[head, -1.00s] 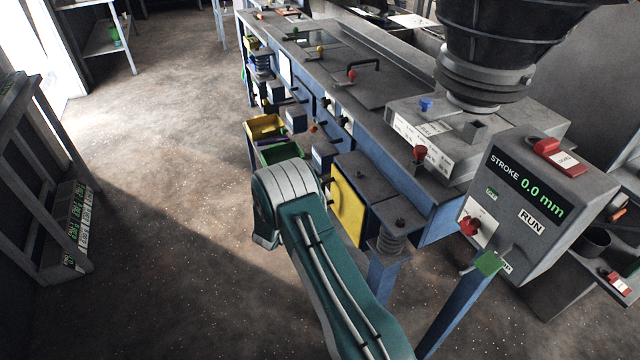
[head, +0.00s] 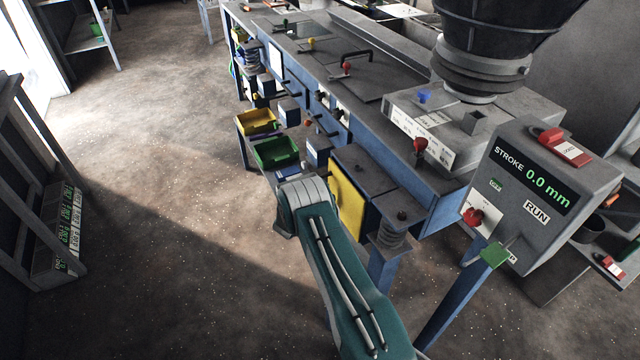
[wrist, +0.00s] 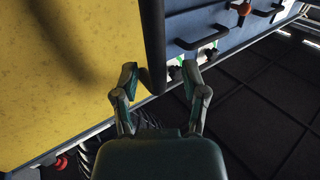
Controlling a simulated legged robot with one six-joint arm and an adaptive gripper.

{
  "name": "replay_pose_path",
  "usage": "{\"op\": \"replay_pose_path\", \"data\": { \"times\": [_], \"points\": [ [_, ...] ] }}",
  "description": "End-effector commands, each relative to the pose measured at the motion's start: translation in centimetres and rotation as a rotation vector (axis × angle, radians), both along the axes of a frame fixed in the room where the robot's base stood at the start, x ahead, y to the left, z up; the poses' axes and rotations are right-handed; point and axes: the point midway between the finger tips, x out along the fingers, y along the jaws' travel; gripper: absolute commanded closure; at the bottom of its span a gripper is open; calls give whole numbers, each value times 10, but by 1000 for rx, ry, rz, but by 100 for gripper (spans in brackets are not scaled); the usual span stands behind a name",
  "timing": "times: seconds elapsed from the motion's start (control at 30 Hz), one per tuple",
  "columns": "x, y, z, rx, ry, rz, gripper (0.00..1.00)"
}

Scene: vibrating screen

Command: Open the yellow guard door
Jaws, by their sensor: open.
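The yellow guard door (head: 347,204) is on the side of the blue-framed machine, just right of my arm's bend in the head view. In the wrist view the yellow door (wrist: 60,70) fills the left side and looks closed. A dark vertical bar (wrist: 152,45), which looks like its handle or edge, runs down to between my fingertips. My gripper (wrist: 160,80) is open, with one finger on each side of the bar's lower end. I cannot tell whether either finger touches it. In the head view my gripper is hidden behind my arm.
A control box (head: 545,205) reading STROKE 0.0 mm and RUN stands at the right. A yellow bin (head: 256,122) and a green bin (head: 276,153) sit beyond my arm. Black handles (wrist: 205,38) line the blue frame. The floor at left is open.

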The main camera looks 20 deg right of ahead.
Motion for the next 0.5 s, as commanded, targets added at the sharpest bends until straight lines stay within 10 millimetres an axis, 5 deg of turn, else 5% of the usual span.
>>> {"op": "replay_pose_path", "data": {
  "times": [0.37, 0.4, 0.5],
  "points": [
    [6, -9, 0, -1, 1, 0, 43],
    [6, -9, 0, -1, 1, 0, 48],
    [6, -9, 0, -1, 1, 0, 92]
  ]
}}
